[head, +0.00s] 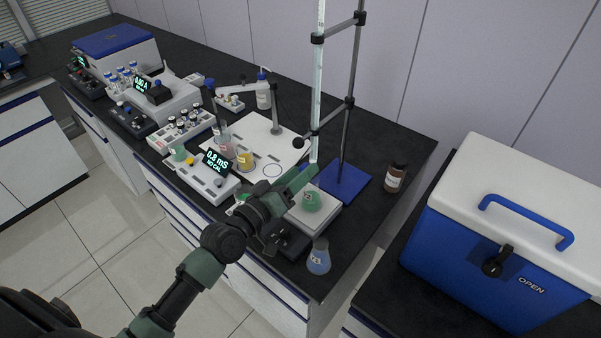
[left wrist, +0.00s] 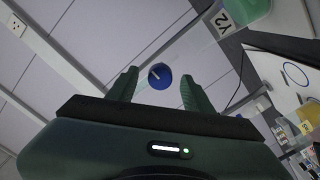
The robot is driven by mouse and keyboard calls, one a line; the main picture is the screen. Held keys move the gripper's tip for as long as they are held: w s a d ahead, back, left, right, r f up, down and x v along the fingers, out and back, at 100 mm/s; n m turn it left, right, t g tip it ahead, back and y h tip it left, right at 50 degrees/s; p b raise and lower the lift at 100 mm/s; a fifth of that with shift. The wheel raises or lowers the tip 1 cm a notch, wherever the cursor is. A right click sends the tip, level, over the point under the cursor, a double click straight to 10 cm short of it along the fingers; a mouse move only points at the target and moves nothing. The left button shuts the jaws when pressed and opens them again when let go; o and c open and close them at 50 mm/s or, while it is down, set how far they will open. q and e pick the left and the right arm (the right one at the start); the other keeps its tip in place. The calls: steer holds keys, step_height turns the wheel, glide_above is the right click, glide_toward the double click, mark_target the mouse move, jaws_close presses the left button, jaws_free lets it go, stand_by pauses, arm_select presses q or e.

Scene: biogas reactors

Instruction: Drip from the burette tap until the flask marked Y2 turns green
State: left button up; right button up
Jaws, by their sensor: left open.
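The flask marked Y2 (head: 312,202) holds green liquid and stands on a white-topped device (head: 322,224) below the burette. Its Y2 label shows in the left wrist view (left wrist: 226,20) at the top right. The burette (head: 317,95) is a tall clear tube clamped upright on a stand; its lower end is partly hidden by my gripper. A round blue knob with a pale line, which looks like the burette tap (left wrist: 159,76), shows between my fingers in the left wrist view. My left gripper (head: 304,176) is open around it, with gaps visible on both sides. My right gripper is out of view.
A blue-liquid flask (head: 319,258) stands near the bench's front edge. The blue stand base (head: 345,184) and a brown bottle (head: 395,177) are to the right. A meter (head: 211,178) and several vessels crowd the left. A blue-and-white cooler (head: 500,230) stands far right.

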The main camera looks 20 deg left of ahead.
arm_select(q)
steer(key=b+v, duration=0.2)
steer(key=v, duration=0.5)
steer(key=shift+s, duration=0.15)
